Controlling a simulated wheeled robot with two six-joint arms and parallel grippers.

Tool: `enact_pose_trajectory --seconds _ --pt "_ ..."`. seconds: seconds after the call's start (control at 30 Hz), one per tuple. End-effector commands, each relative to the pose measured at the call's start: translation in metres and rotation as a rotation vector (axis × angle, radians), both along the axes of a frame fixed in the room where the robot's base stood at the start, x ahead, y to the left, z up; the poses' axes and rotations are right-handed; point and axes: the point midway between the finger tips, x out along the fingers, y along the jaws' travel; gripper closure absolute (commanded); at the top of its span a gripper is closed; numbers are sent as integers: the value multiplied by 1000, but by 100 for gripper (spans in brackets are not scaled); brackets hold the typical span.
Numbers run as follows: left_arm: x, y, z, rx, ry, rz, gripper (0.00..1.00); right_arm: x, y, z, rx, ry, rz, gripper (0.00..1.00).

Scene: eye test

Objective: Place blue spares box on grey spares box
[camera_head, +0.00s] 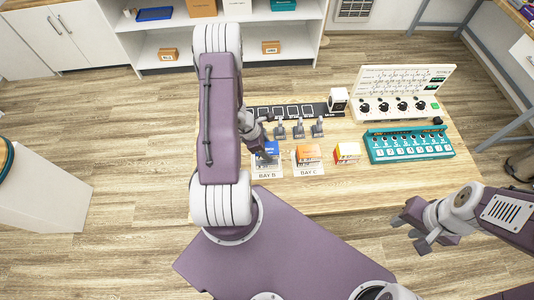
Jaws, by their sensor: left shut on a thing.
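The blue spares box (270,149) is at the card marked BAY B (267,175), on the wooden table just right of my left arm. My left gripper (262,146) is at its upper left side and is shut on it. Whether the box touches the surface below it is too small to tell. I cannot make out a grey spares box; my left arm covers the table left of BAY B.
An orange box (309,152) stands at BAY C, with a yellow, white and red box (347,152) right of it. Several small grey levers (298,131) stand behind. A teal panel (410,145) and a white dial panel (402,95) fill the right side. The table's front strip is clear.

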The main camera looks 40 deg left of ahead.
Motion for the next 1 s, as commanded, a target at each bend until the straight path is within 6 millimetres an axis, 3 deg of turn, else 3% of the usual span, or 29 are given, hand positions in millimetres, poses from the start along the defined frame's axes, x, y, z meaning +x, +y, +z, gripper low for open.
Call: enact_pose_trajectory --seconds 0.23,0.67,0.7,0.77,1.0 --pt "0 -1 -37 -2 3 1 90 0 0 -3 0 0 0 64" --pt "1 0 -45 0 0 0 90 0 0 -9 0 0 0 64" --pt "0 0 -44 1 1 0 40 0 0 -8 0 0 0 64" --pt "0 0 -43 1 1 0 24 0 0 -8 0 0 0 64" --pt "0 0 -43 1 1 0 24 0 0 -8 0 0 0 64"
